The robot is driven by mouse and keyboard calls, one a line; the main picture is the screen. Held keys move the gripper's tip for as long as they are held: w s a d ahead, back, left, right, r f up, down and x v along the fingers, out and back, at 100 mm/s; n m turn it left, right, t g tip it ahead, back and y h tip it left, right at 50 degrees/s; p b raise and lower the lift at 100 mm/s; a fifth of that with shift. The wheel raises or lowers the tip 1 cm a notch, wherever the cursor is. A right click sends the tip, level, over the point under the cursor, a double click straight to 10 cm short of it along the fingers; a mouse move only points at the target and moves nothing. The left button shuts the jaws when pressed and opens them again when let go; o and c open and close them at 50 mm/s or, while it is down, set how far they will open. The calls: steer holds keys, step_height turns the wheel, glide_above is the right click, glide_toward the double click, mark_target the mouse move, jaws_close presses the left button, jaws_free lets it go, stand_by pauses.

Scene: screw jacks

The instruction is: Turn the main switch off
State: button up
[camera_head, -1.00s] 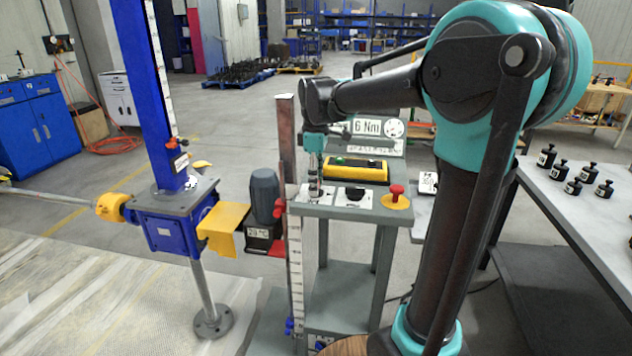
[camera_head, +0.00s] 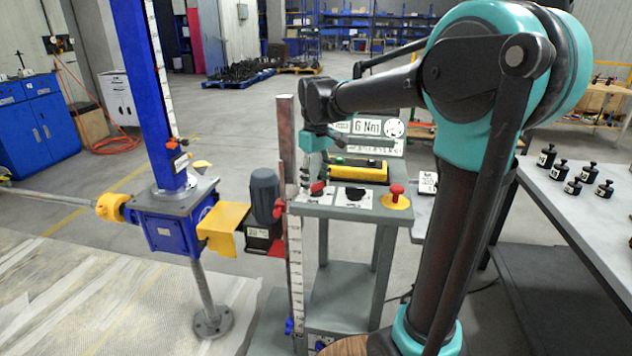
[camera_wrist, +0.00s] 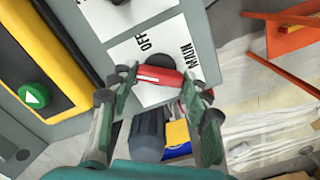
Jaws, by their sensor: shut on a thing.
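The main switch has a red handle (camera_wrist: 160,76) on a dark round knob, set on a white plate (camera_wrist: 178,42) marked "OFF" and "MAIN". The handle lies between the two fingertips of my gripper (camera_wrist: 157,82), which is shut on it. In the head view the red handle (camera_head: 318,187) shows at the left end of the grey control stand's top (camera_head: 345,212), under my gripper (camera_head: 312,168). The fingers hide part of the handle's ends, and the "ON" mark is not seen.
To the right on the stand are a black dial (camera_head: 354,194) and a red stop button (camera_head: 397,191) on yellow. Behind them is a yellow button box (camera_head: 345,172) with a green button (camera_wrist: 34,95). A motor (camera_head: 265,193) and blue jack (camera_head: 165,232) stand left.

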mark_target(316, 183)
steer(key=m, duration=0.5)
steer(key=shift+m, duration=0.3)
steer(key=m, duration=0.4)
steer(key=shift+m, duration=0.4)
steer(key=o, duration=1.2)
steer(key=shift+c, duration=0.2)
steer(key=shift+r, duration=0.1)
steer(key=shift+r, duration=3.9)
